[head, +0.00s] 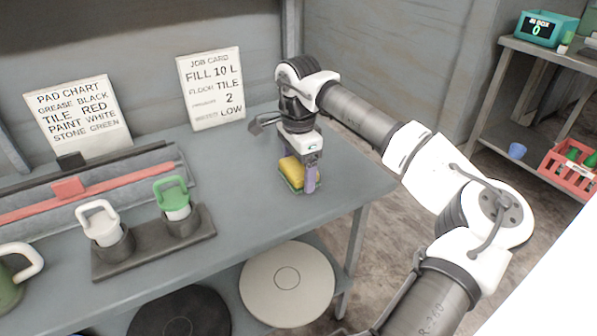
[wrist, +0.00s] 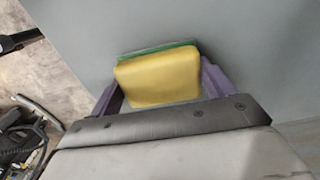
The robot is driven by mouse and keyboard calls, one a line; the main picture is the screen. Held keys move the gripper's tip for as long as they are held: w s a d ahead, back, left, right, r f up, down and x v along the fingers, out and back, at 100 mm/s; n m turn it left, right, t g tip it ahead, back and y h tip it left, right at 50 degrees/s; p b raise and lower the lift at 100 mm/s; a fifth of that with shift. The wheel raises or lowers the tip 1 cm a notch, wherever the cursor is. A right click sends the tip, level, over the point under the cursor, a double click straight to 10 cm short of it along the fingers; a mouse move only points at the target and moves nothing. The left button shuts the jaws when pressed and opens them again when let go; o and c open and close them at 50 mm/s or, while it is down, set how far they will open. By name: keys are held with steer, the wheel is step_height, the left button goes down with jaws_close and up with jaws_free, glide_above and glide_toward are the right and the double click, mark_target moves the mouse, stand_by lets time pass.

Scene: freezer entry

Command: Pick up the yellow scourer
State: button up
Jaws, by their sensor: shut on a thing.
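The yellow scourer (head: 293,173) has a green layer along one side and is at the right part of the grey bench top. My gripper (head: 303,178) reaches down over it from above, with purple fingers on either side. In the wrist view the scourer (wrist: 158,77) sits between the two fingers of my gripper (wrist: 160,85), its yellow face toward the camera and a green edge behind. The gripper is shut on it. I cannot tell whether the scourer touches the bench or is slightly above it.
A job card (head: 211,88) and a pad chart (head: 78,118) lean at the back of the bench. A dark holder (head: 150,243) with white-handled and green-handled pieces stands at the front left. The bench top right of the holder is clear. A side shelf (head: 520,125) holds a red crate (head: 566,172).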

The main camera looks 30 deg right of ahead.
mark_target(299, 166)
steer(key=shift+r, duration=0.15)
step_height(299, 166, up, 20)
steer(key=shift+f+p, duration=0.1)
steer(key=shift+p, duration=0.25)
steer(key=o, duration=0.4)
steer(key=c, duration=0.3)
